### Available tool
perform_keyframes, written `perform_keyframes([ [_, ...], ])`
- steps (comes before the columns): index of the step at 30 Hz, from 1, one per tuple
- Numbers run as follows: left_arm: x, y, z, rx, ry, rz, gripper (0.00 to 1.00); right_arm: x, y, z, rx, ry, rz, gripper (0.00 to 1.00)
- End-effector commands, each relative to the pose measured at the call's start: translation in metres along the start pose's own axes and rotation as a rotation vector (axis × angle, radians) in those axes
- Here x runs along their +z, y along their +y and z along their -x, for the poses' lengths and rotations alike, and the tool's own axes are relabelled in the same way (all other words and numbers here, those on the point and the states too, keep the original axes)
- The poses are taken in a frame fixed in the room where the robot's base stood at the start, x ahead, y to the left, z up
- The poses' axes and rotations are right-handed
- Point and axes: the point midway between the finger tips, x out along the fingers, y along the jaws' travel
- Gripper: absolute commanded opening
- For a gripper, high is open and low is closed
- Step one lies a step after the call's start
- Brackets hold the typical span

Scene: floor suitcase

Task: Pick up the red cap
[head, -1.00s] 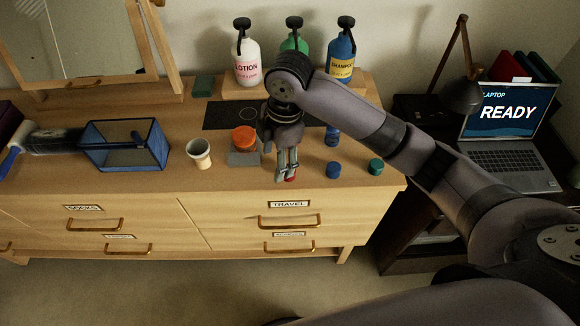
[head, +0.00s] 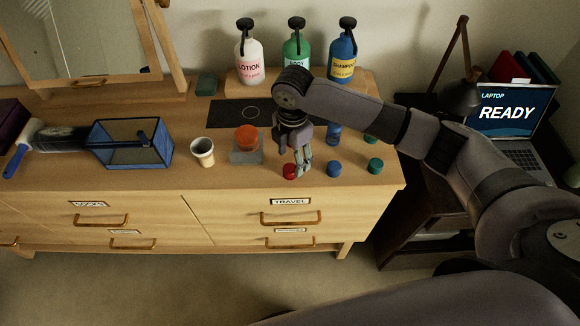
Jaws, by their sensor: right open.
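The red cap (head: 289,171) lies on the dresser top near its front edge, above the drawer labelled TRAVEL. My right gripper (head: 304,168) is open and points down just to the right of the cap. Its fingers stand close beside the cap; I cannot tell whether they touch it. My left gripper is not in the head view.
A blue cap (head: 334,168) and a teal cap (head: 375,165) lie to the right. An orange-lidded container (head: 246,139), a cup (head: 203,152) and a blue-framed box (head: 130,155) stand to the left. Several pump bottles (head: 249,58) stand behind. A lamp (head: 461,95) and laptop (head: 505,110) are at right.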

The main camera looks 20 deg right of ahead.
Motion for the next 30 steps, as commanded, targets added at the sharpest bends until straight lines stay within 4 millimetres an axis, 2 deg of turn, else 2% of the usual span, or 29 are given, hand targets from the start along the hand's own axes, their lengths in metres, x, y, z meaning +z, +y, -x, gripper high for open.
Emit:
perform_keyframes([
  [7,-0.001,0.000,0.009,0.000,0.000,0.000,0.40,-0.002,0.002,-0.017,-0.002,0.000,0.001,0.56],
  [12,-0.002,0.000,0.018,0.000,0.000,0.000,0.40,-0.003,0.007,-0.043,-0.003,0.000,0.000,0.56],
  [16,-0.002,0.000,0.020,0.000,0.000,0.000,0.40,-0.002,0.008,-0.056,0.000,0.000,0.000,0.56],
  [24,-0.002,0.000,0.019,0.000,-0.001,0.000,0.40,-0.002,0.008,-0.060,0.002,-0.001,0.001,0.55],
  [30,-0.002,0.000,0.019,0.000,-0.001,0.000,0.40,-0.002,0.008,-0.059,0.002,0.000,0.000,0.42],
])
